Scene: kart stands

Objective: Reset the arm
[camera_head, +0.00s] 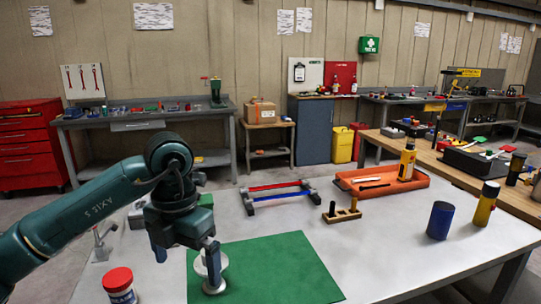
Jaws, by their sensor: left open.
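My left arm (75,215) comes in from the left, teal with dark joints. Its left gripper (186,255) points down over the left edge of the green mat (275,272). It is open. A white round piece (214,284) stands on the mat right by one finger, partly hidden by it; I cannot tell whether they touch. My right gripper does not show.
On the white table (390,255) stand a red-lidded jar (119,284), a red and blue frame (278,192), a wooden block (341,214), an orange tray (382,182) with a yellow bottle (407,160), a blue cylinder (440,220) and a yellow-black cylinder (486,204). The front middle is clear.

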